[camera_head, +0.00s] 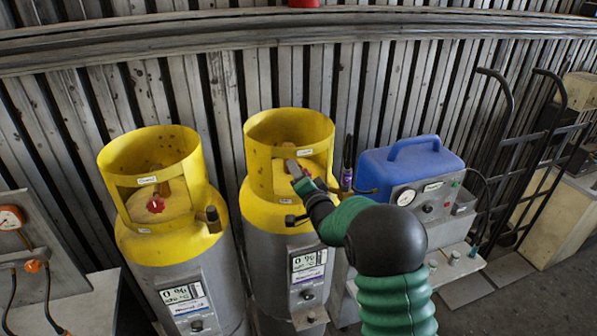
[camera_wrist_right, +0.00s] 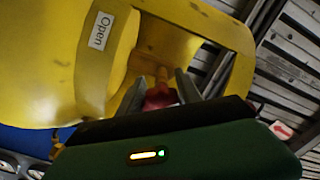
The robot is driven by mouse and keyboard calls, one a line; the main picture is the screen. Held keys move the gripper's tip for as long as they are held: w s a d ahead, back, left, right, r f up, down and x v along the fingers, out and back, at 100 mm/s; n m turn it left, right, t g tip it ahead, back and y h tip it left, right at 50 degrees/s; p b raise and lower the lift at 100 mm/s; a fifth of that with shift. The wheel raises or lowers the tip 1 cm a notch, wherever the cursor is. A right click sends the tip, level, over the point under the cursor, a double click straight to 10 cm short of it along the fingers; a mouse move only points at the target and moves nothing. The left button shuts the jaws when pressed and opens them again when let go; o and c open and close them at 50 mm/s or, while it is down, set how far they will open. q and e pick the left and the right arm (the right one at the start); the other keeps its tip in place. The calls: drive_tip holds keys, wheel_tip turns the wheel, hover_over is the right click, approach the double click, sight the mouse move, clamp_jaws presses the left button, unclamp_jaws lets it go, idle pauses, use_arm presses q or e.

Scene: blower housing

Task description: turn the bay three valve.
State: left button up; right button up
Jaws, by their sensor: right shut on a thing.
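Two grey tanks with yellow collared tops stand against the wall in the head view. The left tank (camera_head: 170,240) has a red valve knob (camera_head: 155,204) inside its collar. My right arm reaches to the right tank (camera_head: 285,230), and my right gripper (camera_head: 297,172) is inside that tank's collar opening. In the right wrist view my right gripper (camera_wrist_right: 160,95) is shut on a red valve knob (camera_wrist_right: 159,96) below a brass-coloured stem. An "Open" label (camera_wrist_right: 100,31) is on the yellow collar beside it. In the head view the gripper hides that knob. My left gripper is not in view.
A blue case (camera_head: 410,168) with a gauge panel stands right of the right tank. A black hand truck (camera_head: 520,140) leans farther right. A gauge panel (camera_head: 15,220) is at the far left. The collar rim surrounds my right gripper closely.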

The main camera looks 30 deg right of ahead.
drive_tip(key=shift+s+d+r, duration=0.15)
drive_tip(key=shift+d, duration=0.35)
drive_tip(key=shift+a+r, duration=0.15)
drive_tip(key=shift+a, duration=0.2)
drive_tip(key=shift+d, duration=0.3)
drive_tip(key=shift+n+b, duration=0.3)
drive_tip(key=shift+b, duration=0.2)
drive_tip(key=shift+n+b, duration=0.5)
drive_tip(key=shift+b, duration=0.2)
drive_tip(key=n+b, duration=0.9)
drive_tip(key=b, duration=0.1)
drive_tip(key=shift+n, duration=0.4)
drive_tip(key=n+b, duration=0.4)
drive_tip(key=n, duration=0.1)
drive_tip(key=shift+b, duration=0.4)
drive_tip(key=n+b, duration=0.1)
drive_tip(key=n, duration=0.1)
drive_tip(key=shift+a+n+b, duration=0.1)
drive_tip(key=shift+n+b, duration=0.2)
drive_tip(key=shift+n, duration=0.1)
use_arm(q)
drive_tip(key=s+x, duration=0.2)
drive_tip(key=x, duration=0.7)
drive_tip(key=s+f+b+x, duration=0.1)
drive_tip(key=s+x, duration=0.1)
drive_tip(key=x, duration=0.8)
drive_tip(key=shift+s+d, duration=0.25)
use_arm(e)
drive_tip(key=shift+n, duration=0.9)
